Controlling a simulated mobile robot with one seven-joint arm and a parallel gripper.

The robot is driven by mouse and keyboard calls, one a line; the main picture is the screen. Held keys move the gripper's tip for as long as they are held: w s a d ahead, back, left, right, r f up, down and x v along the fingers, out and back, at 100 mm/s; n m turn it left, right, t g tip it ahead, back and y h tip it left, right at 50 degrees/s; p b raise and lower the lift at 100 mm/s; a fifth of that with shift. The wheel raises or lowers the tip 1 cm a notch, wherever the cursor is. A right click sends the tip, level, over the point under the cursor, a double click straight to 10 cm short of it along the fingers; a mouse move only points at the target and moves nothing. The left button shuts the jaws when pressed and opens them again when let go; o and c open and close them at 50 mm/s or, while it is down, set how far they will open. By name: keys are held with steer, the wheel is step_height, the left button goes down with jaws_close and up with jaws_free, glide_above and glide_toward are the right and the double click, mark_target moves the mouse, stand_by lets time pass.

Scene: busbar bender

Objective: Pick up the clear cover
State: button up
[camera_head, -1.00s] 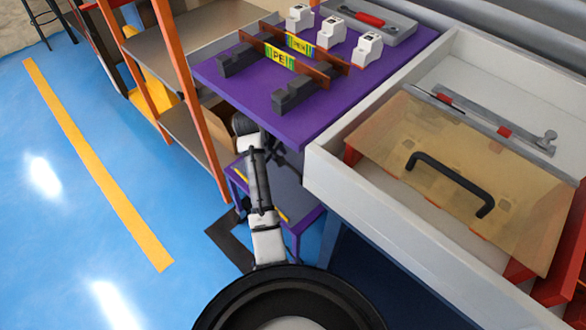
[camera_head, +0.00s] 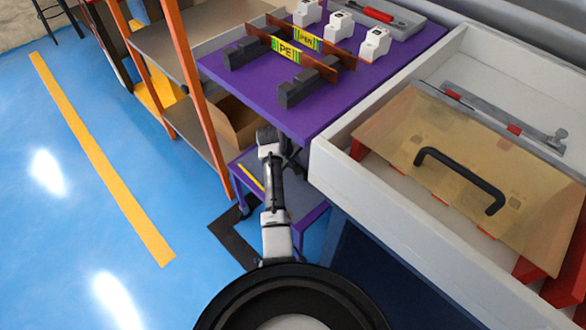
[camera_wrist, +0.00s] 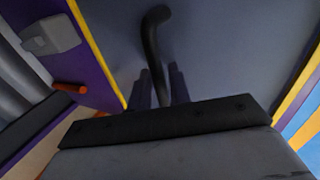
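The clear cover (camera_head: 450,165) is an amber see-through sheet with a black bar handle (camera_head: 460,180). It lies over red supports inside the white-walled tray at the right of the head view. My gripper (camera_wrist: 159,70) shows in the wrist view with its two dark fingers apart. A black curved bar (camera_wrist: 153,35) shows between and beyond the fingers; I cannot tell what it belongs to or whether they touch it. In the head view my arm is left of the tray, low beside the purple table, and its fingers are mostly hidden.
The purple table (camera_head: 300,120) holds black blocks, labelled bars and several white devices. The white tray wall (camera_head: 390,220) stands between my arm and the cover. A lower cart shelf (camera_head: 305,185) is under the table. An orange-post rack (camera_head: 190,70) stands left; blue floor is open beyond.

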jaws_close()
steer(key=shift+r, duration=0.2)
